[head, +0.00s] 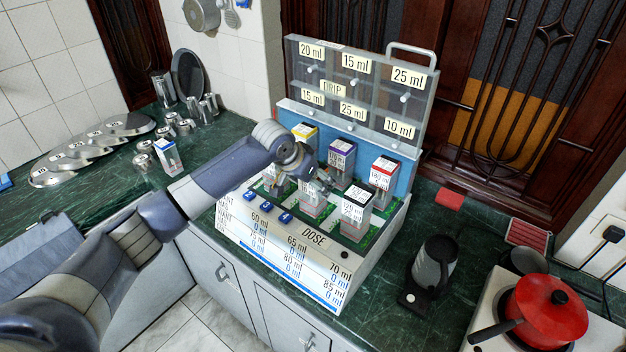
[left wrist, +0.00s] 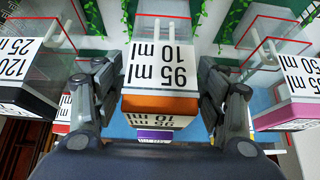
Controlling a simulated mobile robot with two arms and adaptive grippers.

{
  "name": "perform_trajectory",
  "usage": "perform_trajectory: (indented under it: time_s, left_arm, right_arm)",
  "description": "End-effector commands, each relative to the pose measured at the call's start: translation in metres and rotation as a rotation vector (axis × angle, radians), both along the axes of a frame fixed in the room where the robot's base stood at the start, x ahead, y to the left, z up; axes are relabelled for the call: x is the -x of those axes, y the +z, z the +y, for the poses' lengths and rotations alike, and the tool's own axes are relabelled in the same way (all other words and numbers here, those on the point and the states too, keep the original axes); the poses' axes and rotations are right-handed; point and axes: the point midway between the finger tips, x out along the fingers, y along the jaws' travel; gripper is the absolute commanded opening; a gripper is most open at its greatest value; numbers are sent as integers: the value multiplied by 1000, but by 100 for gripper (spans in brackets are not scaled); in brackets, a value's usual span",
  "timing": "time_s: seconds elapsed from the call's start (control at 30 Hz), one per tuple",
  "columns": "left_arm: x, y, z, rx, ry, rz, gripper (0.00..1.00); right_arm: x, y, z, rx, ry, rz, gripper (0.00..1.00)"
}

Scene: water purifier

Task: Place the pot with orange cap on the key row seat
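The pot with orange cap (left wrist: 160,78) is in the left wrist view, its label reading 95 ml and 10 ml. My left gripper (left wrist: 160,70) has one finger against each side of it and looks shut on it. In the head view the pot's white label (head: 312,192) shows below my left gripper (head: 318,180), over the dispenser's seats; its cap is hidden by my gripper. I cannot tell whether its base touches a seat. The dispenser's front panel (head: 313,236) carries blue keys (head: 268,208) at its upper left edge. My right gripper is not in view.
Pots with yellow (head: 304,129), purple (head: 342,144), red-black (head: 384,166) and black caps (head: 356,193) crowd around my gripper. A clear labelled board (head: 357,87) stands behind. A blue-capped pot (head: 167,154) stands left, a kettle (head: 434,266) and red pan (head: 545,308) right.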

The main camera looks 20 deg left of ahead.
Motion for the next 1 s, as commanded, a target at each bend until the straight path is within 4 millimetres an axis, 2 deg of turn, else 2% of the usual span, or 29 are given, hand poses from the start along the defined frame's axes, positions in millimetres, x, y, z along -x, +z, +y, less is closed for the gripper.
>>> perform_trajectory:
  time_s: [0.17,0.33,0.7,0.83,1.0]
  left_arm:
    - [0,1,0,0,0,-1,66]
    - [6,13,3,1,0,-3,66]
    - [44,76,17,0,0,-5,66]
    - [54,93,20,0,1,-3,66]
    - [60,103,22,0,0,0,66]
  right_arm:
    - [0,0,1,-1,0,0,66]
    - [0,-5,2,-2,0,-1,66]
    - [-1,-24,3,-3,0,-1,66]
    - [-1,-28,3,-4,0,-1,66]
    - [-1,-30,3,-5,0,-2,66]
